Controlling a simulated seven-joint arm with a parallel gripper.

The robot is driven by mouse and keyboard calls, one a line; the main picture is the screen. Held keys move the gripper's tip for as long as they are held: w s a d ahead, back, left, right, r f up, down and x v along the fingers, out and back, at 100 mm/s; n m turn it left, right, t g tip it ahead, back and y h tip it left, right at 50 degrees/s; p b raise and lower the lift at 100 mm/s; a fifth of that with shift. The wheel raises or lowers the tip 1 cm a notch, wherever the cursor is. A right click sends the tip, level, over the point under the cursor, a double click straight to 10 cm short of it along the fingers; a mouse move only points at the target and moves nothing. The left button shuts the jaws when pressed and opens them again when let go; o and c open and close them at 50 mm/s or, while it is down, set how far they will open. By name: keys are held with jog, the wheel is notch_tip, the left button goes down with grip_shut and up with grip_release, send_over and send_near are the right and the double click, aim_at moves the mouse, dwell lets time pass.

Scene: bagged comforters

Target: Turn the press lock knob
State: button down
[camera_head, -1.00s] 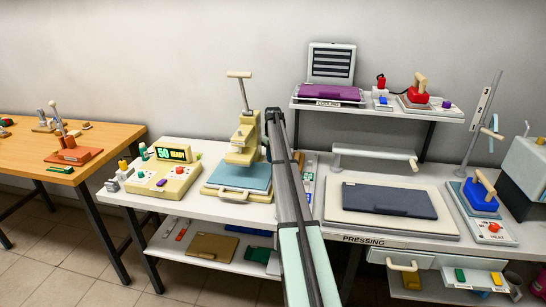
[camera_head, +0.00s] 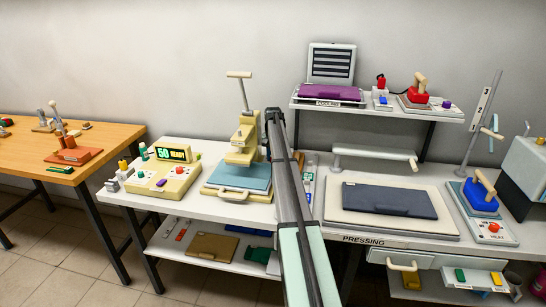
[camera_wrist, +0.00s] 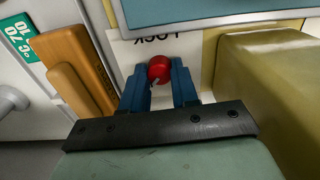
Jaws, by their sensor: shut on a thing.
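The press lock knob (camera_wrist: 159,69) is a red round knob in the wrist view, on a pale plate printed with LOCK (camera_wrist: 153,37). My gripper (camera_wrist: 159,84) has its two blue fingers on either side of the knob, shut on it. In the head view my arm (camera_head: 290,180) reaches up the middle and hides the knob and the gripper's fingers. The cream press (camera_head: 243,150) with a blue-grey plate (camera_head: 240,177) stands just left of my arm.
In the wrist view, an orange-brown block (camera_wrist: 75,65) lies left of the fingers and a big olive-yellow block (camera_wrist: 270,90) stands close on the right. A control box (camera_head: 166,184) reads 50 READY. A dark folded item (camera_head: 390,200) lies on the pressing board at the right.

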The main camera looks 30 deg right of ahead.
jog(key=shift+m, duration=0.3)
jog(key=c, duration=0.8)
grip_release()
jog(key=shift+c, duration=0.2)
notch_tip(320, 180, up, 14)
jog(key=shift+f, duration=0.1)
dwell(0.3)
